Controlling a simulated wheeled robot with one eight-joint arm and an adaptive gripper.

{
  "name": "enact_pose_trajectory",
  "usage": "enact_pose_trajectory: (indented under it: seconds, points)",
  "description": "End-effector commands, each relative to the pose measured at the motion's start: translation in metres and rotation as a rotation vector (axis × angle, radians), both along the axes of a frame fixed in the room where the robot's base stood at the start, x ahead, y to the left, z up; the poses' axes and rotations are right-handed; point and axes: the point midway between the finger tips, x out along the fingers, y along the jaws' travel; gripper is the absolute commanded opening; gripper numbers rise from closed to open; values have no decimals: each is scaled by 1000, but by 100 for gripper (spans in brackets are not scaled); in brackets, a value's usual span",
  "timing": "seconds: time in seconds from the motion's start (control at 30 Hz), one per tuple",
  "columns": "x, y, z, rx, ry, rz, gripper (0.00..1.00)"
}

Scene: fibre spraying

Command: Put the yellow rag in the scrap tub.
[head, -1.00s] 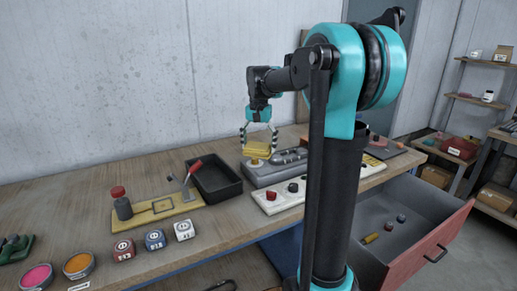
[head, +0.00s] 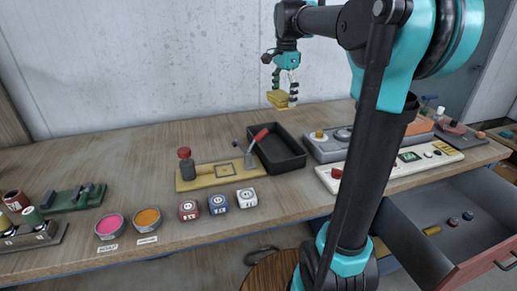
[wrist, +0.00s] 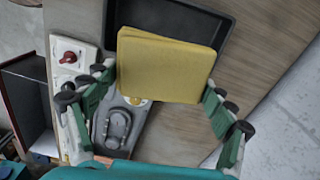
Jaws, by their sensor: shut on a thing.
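The yellow rag (head: 278,99), a folded flat block, hangs in my gripper (head: 285,92) in the air above the bench. In the wrist view the rag (wrist: 166,68) sits between the two green fingers, which are shut on it. A black open-topped tub (head: 289,164) stands on the bench below and looks empty; I see no label naming it the scrap tub. In the wrist view its dark rim (wrist: 222,18) shows beyond the rag, which hides part of it.
Dice-like blocks (head: 218,204) line the front. A drawer (head: 425,225) is open.

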Motion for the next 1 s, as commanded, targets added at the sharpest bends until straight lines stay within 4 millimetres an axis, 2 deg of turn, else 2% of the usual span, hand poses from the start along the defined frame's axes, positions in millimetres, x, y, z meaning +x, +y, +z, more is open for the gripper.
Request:
enact_pose_trajectory:
  seconds: [0.17,0.27,0.7,0.8,1.0]
  points:
    - [-2,0,-3,0,0,-61,52]
    - [-2,0,-21,0,0,-65,52]
    - [-2,0,-126,0,0,-62,52]
    - [-2,0,-144,0,0,-62,52]
    - [-2,0,-159,0,0,-62,52]
